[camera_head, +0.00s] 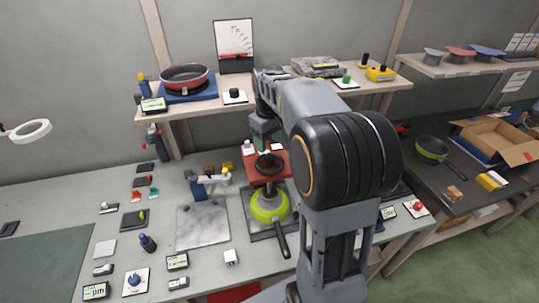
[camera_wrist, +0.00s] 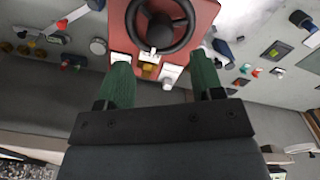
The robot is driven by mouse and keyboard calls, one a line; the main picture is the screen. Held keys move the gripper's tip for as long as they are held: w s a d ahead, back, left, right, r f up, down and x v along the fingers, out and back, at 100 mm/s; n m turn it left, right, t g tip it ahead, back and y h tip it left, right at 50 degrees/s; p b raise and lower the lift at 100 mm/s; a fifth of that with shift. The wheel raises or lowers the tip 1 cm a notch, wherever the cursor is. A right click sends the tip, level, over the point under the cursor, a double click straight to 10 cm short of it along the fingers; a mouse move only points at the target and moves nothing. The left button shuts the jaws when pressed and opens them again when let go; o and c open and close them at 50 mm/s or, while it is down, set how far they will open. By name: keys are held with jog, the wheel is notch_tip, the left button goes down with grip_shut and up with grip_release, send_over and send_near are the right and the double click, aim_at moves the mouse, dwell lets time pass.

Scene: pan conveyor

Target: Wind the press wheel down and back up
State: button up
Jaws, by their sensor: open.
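The press has a red top plate (camera_head: 281,163) with a black press wheel (camera_head: 268,165) on it. A green pan (camera_head: 266,208) sits under the plate, its dark handle pointing toward the front. In the wrist view the wheel (camera_wrist: 161,29) shows its rim, hub and spokes at the top of the picture, on the red plate (camera_wrist: 204,13). My gripper (camera_wrist: 161,72) is open, with its two green fingers apart and nothing between them. The fingertips point toward the near side of the wheel, and the wheel appears clear of them. In the head view my arm partly covers the gripper.
A shelf (camera_head: 205,107) behind the press holds a red pan (camera_head: 184,76) and several small items. A grey metal plate (camera_head: 203,226) lies left of the press. Small switches and displays lie across the bench. A cardboard box (camera_head: 497,140) and another pan (camera_head: 431,148) are at the right.

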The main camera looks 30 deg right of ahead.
aim_at(270, 157)
jog(key=shift+f+p, duration=0.3)
jog(key=shift+f, duration=2.9)
jog(key=shift+c, duration=0.4)
jog(key=c, duration=0.8)
jog(key=shift+c, duration=0.2)
jog(key=shift+m, duration=0.3)
